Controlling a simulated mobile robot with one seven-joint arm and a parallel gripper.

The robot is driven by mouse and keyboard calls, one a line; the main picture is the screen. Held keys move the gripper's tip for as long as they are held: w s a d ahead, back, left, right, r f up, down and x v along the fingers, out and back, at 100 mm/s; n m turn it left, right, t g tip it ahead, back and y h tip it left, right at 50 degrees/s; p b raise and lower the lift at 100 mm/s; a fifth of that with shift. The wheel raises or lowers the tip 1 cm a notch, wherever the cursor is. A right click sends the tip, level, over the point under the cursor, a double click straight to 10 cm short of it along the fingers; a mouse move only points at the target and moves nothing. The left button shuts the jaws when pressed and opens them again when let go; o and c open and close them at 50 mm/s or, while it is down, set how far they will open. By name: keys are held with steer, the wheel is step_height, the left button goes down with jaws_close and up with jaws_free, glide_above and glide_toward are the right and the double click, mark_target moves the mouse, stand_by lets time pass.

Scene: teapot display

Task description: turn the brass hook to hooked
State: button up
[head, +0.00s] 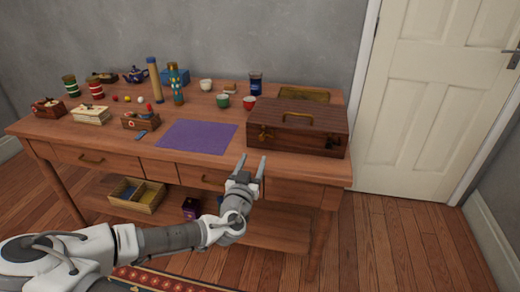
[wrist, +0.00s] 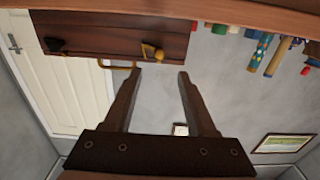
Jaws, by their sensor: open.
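A dark wooden box (head: 297,142) with a handle on its lid stands at the right end of the table. Brass fittings show on its front: a hook (head: 265,135) at the left and a darker clasp (head: 331,142) at the right. The wrist view shows the box (wrist: 112,30) upside down, with the bright brass hook (wrist: 152,53) near one end and the dark clasp (wrist: 55,45) near the other. Whether the hook is engaged I cannot tell. My gripper (head: 251,163) is open and empty, in front of the table edge, below and apart from the hook. Its fingers (wrist: 159,74) point toward the box.
A purple mat (head: 198,136) lies left of the box. Red (head: 249,102) and green (head: 222,101) cups and a blue jar (head: 256,83) stand behind. A brass-coloured tray (head: 305,93) lies behind the box. Several boxes and jars fill the table's left. A door (head: 445,90) is at right.

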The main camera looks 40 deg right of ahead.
mark_target(261, 139)
steer(key=b+x, duration=0.1)
steer(key=x, duration=0.9)
steer(key=shift+a, duration=0.1)
jaws_close()
